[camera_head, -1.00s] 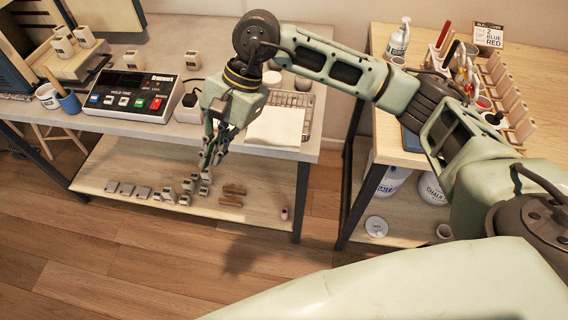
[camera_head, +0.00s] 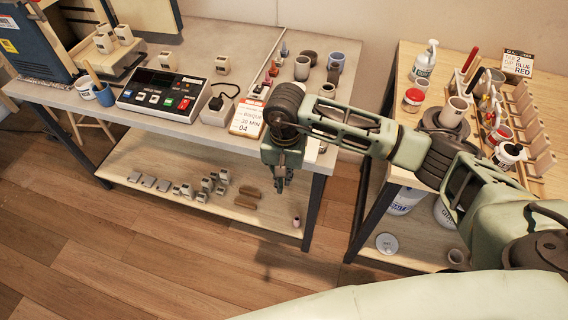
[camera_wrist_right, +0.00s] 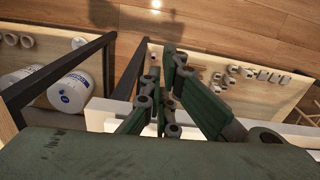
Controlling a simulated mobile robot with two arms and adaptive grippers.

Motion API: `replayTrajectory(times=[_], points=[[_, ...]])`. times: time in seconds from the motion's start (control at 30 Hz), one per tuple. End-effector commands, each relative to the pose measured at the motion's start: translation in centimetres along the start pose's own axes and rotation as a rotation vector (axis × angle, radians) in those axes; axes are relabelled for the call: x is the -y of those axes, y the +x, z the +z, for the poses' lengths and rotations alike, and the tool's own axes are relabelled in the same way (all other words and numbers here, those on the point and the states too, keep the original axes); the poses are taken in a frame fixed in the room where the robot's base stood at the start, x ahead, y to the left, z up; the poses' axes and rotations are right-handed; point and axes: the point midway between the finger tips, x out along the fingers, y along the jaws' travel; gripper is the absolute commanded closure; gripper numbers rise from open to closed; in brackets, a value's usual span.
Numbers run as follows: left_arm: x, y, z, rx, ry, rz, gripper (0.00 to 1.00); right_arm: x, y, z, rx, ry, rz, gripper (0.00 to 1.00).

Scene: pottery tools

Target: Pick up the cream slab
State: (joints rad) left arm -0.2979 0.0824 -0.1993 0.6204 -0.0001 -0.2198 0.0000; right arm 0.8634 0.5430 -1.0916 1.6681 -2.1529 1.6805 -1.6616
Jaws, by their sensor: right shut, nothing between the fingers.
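My right gripper (camera_head: 279,184) hangs fingers down at the front right edge of the grey worktable (camera_head: 60,95). It is shut and empty; its fingers also show in the right wrist view (camera_wrist_right: 160,68), above the table edge and the lower shelf. A pale flat surface (camera_head: 312,149) shows just right of my wrist on the tabletop. It may be the cream slab, but my arm hides most of it, so I cannot tell. No other cream slab is clear in view. My left gripper is not in view.
A control box (camera_head: 160,92), a label card (camera_head: 247,118) and several cups stand on the worktable. The lower shelf (camera_head: 130,160) holds small grey pieces and brown bars (camera_head: 246,202). A wooden table (camera_head: 405,75) with bottles and tools stands at right, past a gap.

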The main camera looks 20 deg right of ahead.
Motion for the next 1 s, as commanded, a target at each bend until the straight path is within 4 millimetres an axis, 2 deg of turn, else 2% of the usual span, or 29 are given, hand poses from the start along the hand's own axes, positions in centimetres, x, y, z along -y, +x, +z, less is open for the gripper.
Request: replayTrajectory(times=[0.03,0.2,0.63,0.77,1.0], points=[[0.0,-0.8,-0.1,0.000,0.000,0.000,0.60,0.0,-0.6,-0.9,-0.002,0.005,-0.001,1.00],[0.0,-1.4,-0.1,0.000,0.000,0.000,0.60,0.1,-0.4,-2.5,-0.003,0.003,-0.003,1.00],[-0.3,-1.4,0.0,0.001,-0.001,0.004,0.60,0.1,-0.3,-2.9,-0.003,0.002,-0.003,1.00],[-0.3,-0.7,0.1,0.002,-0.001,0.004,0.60,0.1,0.0,-3.3,-0.005,0.002,-0.003,1.00],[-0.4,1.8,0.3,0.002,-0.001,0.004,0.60,0.0,0.1,-4.9,-0.006,0.002,-0.003,1.00]])
